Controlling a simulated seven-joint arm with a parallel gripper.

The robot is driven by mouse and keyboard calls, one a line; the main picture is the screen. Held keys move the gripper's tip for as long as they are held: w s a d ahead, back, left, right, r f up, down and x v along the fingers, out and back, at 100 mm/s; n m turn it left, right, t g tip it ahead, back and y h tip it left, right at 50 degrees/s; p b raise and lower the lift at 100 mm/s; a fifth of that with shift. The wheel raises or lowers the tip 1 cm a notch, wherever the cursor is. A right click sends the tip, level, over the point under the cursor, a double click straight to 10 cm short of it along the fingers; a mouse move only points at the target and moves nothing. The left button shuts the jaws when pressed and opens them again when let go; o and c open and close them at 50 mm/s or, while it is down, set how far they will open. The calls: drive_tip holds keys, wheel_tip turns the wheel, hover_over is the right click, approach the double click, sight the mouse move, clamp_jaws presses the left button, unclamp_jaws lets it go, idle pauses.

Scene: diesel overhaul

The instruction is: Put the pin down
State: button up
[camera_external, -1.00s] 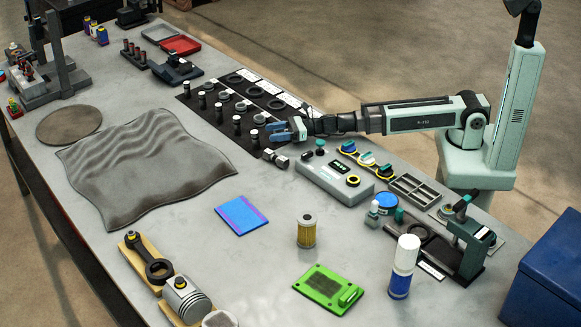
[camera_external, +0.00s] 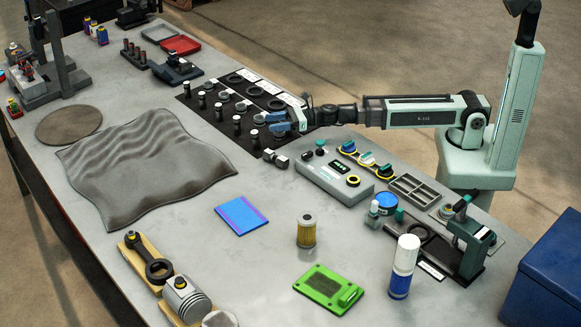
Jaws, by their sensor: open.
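My gripper (camera_external: 276,121) is open, with its blue fingers apart over the near right part of a black mat (camera_external: 212,121). The near-end pin is just left of and below my fingers in the picture. No pin can be made out between the fingers. A ring (camera_external: 278,126) is partly covered by the fingers, and what lies right under them is hidden.
Several rings lie on the mat beside the pins. A small dark and silver part (camera_external: 275,158) lies at the mat's near edge. A grey box with a display (camera_external: 334,180) stands nearby. A wavy grey cloth (camera_external: 145,165) covers the table to the left.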

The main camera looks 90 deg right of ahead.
sight(256, 148)
drive_tip(key=shift+w+f, duration=0.1)
drive_tip(key=shift+f, duration=2)
drive_tip(key=shift+x, duration=3.7)
drive_tip(key=c, duration=1.1)
drive_tip(key=shift+r, duration=0.1)
